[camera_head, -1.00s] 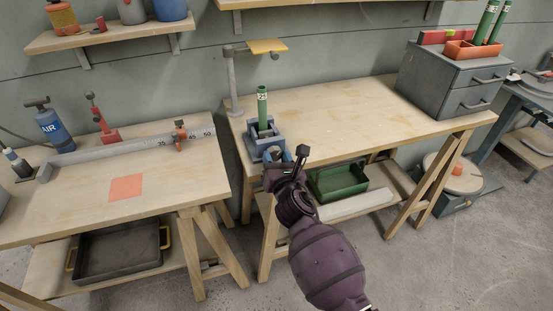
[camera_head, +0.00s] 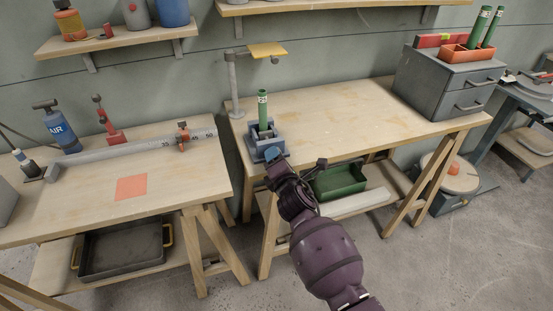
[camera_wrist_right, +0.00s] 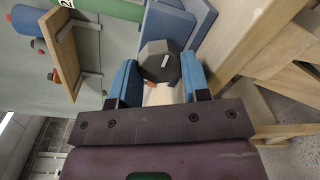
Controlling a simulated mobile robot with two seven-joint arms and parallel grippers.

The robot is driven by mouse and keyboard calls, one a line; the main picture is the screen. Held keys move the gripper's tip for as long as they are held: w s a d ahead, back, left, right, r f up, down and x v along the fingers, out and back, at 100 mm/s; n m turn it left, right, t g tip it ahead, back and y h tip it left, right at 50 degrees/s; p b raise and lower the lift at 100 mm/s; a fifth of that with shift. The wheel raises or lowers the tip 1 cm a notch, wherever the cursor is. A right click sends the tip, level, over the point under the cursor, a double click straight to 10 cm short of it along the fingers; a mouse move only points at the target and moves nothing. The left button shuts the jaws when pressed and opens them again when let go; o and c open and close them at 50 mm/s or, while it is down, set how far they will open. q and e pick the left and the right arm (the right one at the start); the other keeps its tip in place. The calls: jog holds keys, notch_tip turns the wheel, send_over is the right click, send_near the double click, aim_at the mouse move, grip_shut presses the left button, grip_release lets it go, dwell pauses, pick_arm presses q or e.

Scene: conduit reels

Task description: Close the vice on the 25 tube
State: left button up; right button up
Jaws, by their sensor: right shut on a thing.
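The green tube (camera_head: 263,110) with a white label, its number hard to read now, stands upright in the blue-grey vice (camera_head: 251,146) at the front left corner of the middle bench. My right gripper (camera_head: 275,155) is at the front of the vice. In the right wrist view, the blue fingers of that gripper (camera_wrist_right: 157,80) are shut on the dark faceted knob (camera_wrist_right: 160,62) of the vice. The vice body (camera_wrist_right: 165,28) is just beyond the knob, and part of the green tube (camera_wrist_right: 120,9) shows at the top. I cannot tell how tightly the jaws meet the tube. My left gripper is not in view.
The middle bench (camera_head: 340,105) is mostly clear right of the vice. A post with a yellow plate (camera_head: 266,49) rises behind it. A grey drawer cabinet (camera_head: 440,82) stands at the right end. A green tray (camera_head: 338,180) sits on the shelf below.

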jog(key=shift+m+y+p, duration=0.45)
jog(key=shift+m+p, duration=0.35)
jog(key=shift+m, duration=4.1)
jog(key=shift+m+y+p, duration=0.45)
jog(key=shift+m+p, duration=0.3)
jog(key=shift+m, duration=4.15)
jog(key=o, duration=0.9)
jog(key=shift+d, duration=0.1)
